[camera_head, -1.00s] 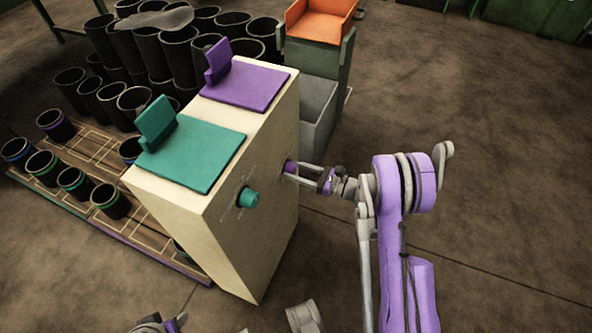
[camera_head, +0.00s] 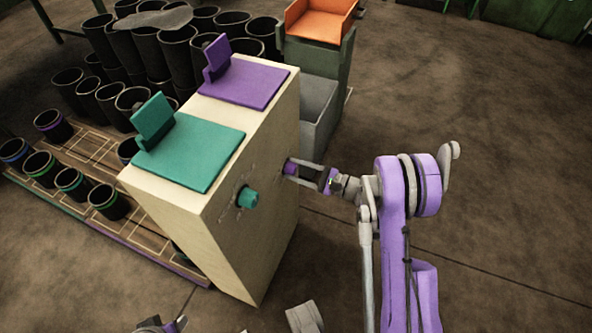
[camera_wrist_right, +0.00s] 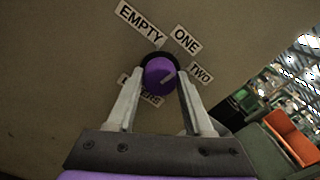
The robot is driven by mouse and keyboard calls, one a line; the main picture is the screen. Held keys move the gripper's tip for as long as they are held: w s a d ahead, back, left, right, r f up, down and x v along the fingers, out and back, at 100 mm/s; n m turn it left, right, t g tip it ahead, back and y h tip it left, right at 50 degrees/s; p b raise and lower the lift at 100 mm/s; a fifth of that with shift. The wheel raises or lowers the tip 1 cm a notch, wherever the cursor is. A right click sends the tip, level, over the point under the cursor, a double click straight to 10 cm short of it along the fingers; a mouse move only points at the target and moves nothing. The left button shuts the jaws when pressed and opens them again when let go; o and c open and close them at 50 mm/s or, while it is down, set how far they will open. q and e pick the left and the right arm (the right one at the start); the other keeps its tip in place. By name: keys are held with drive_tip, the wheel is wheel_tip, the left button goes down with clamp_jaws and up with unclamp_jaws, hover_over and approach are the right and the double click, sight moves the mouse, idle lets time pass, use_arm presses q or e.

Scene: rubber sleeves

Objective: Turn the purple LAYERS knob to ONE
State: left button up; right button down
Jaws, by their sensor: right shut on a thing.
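The purple LAYERS knob (camera_wrist_right: 158,77) is on the side of a cream box (camera_head: 225,245). It also shows in the head view (camera_head: 290,167). My right gripper (camera_head: 297,172) is shut on this knob, one finger on each side in the right wrist view (camera_wrist_right: 160,85). The knob's pale mark points right and slightly up, closer to the TWO label (camera_wrist_right: 201,73) than to the ONE label (camera_wrist_right: 187,41). The EMPTY label (camera_wrist_right: 140,23) is upper left. The LAYERS label (camera_wrist_right: 140,90) is partly hidden by the knob and fingers. My left gripper's fingers are not visible.
A teal knob (camera_head: 247,198) is on the same box face. Teal (camera_head: 190,153) and purple (camera_head: 245,82) panels lie on top. Black sleeves (camera_head: 105,200) stand on a wooden board behind. An orange tray (camera_head: 318,22) is at the back. Floor at right is clear.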

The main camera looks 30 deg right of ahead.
drive_tip(key=shift+n, duration=1.1)
drive_tip(key=shift+c, duration=1.5)
unclamp_jaws()
drive_tip(key=shift+s+d, duration=0.1)
drive_tip(key=shift+d, duration=0.05)
drive_tip(key=p+v, duration=0.1)
drive_tip(key=v, duration=0.9)
drive_tip(key=shift+s+d, duration=0.15)
drive_tip(key=shift+s, duration=0.15)
